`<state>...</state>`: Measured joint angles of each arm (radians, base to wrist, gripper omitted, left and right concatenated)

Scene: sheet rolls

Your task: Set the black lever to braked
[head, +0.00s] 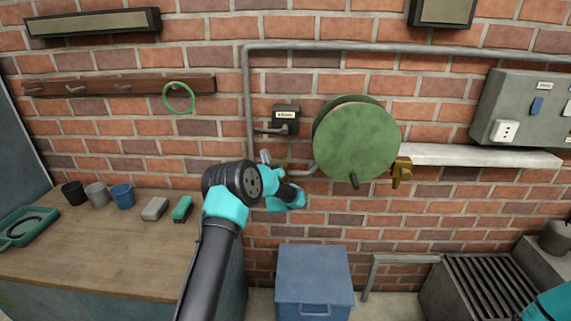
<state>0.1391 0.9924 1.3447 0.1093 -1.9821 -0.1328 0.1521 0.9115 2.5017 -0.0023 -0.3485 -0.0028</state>
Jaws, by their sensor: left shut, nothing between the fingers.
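A black box (286,114) with a small white label is fixed to the brick wall, left of a round green reel (357,141). The label is too small to read for certain. A dark lever (267,131) sticks out to the left from the box's lower part, roughly level. My left gripper (301,199) is shut and empty, in front of the wall, below the box and lower left of the reel. It appears apart from the lever. My right gripper is out of view; only a teal part of my right arm shows at the bottom right corner.
Grey pipe (247,90) runs up the wall left of the box and across above the reel. A brass tap (402,172) sits right of the reel. A blue bin (314,277) stands below. Cups and small blocks lie on the wooden bench (100,245) at left.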

